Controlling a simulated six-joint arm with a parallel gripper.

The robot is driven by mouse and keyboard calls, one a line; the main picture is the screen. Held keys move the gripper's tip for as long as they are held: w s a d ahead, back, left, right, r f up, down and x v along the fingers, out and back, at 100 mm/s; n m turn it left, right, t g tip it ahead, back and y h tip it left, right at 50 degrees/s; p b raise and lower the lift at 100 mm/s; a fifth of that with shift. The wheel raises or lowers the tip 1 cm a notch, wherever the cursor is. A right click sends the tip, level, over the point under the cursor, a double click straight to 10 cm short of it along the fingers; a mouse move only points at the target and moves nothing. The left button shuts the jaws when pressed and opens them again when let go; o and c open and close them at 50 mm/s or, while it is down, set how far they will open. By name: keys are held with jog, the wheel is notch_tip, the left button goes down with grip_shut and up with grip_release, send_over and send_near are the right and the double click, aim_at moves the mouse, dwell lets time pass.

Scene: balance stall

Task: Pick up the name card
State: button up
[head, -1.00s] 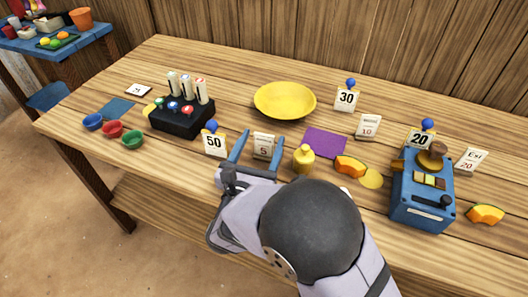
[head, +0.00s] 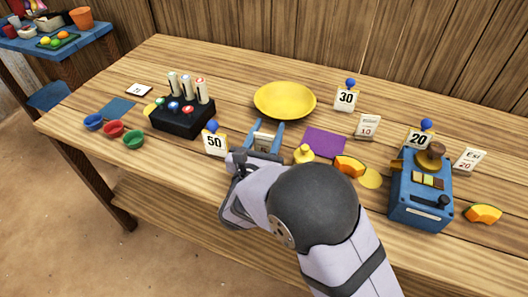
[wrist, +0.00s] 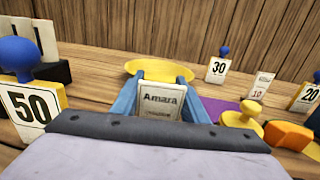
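The name card (head: 263,139) is a small white card that stands upright near the table's front edge. In the wrist view the card (wrist: 160,99) reads "Amara", and its lower part is hidden behind my gripper's body. My gripper (head: 267,132) has a blue finger on each side of the card. In the wrist view both fingers of my gripper (wrist: 162,98) lie right along the card's side edges, with no clear gap. It looks shut on the card, which seems still at table height; its base is hidden.
A "50" tag (head: 215,143) stands close on the left, a yellow weight (head: 304,153) close on the right. A yellow bowl (head: 285,99) and purple mat (head: 325,142) lie beyond. A black rack (head: 182,122) is left, a blue scale (head: 420,203) right.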

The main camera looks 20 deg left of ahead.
jog(key=shift+c, duration=0.8)
